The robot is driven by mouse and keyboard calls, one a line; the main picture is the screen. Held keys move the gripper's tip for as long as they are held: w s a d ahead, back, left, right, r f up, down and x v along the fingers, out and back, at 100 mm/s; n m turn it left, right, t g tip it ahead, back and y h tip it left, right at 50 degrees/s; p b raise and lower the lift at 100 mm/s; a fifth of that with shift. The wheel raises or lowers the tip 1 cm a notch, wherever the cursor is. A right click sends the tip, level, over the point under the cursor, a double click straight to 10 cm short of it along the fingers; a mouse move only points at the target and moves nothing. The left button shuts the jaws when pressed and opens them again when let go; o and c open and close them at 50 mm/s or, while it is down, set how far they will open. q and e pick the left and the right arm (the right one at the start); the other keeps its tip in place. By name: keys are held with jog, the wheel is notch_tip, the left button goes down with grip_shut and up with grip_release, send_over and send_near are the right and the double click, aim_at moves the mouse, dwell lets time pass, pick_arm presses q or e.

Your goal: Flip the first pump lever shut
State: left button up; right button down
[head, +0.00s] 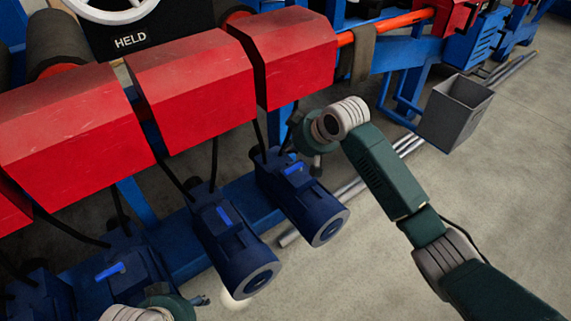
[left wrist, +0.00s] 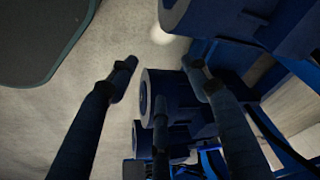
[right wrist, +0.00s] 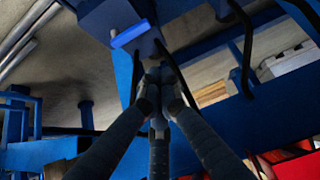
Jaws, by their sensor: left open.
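Several dark blue pumps stand in a row in the head view, with bright blue levers on top. The far pump (head: 305,205) has its lever (head: 293,169) close to my right gripper (head: 316,165). The middle pump (head: 235,245) has a lever (head: 224,217), and a nearer pump's lever (head: 110,271) shows lower left. I cannot tell which is first. In the right wrist view, my right gripper's fingertips (right wrist: 158,88) are together, apart from a bright blue lever (right wrist: 130,34). My left gripper (left wrist: 160,72) is open and empty near pump bodies (left wrist: 185,95); only its edge shows in the head view.
Red covers (head: 190,85) overhang the pumps, with dark hoses (head: 175,175) hanging down. A blue frame beam (head: 185,250) runs under the pumps. A grey bin (head: 455,112) stands upper right, and metal bars (head: 350,190) lie on the floor.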

aim_at(294, 170)
jog(key=shift+f, duration=0.1)
jog(key=shift+w+f, duration=0.1)
pick_arm(q)
jog(key=w+d+r+t+h+b, duration=0.1)
jog(key=w+d+r+t+b, duration=0.1)
jog(key=w+r+t, duration=0.4)
jog(key=w+d+r+t+h+b, duration=0.2)
jog(key=w+d+r+t, duration=0.3)
jog(key=w+r, duration=0.5)
jog(key=shift+w+m+t, duration=0.3)
jog(key=shift+w+t, duration=0.1)
jog(key=shift+w, duration=0.9)
pick_arm(e)
notch_tip(294, 170, down, 8)
jog(key=w+a, duration=0.1)
jog(key=shift+w+a+r, duration=0.15)
jog(key=shift+w+r, duration=0.1)
jog(key=shift+w, duration=0.05)
pick_arm(q)
jog(key=shift+a+r, duration=0.1)
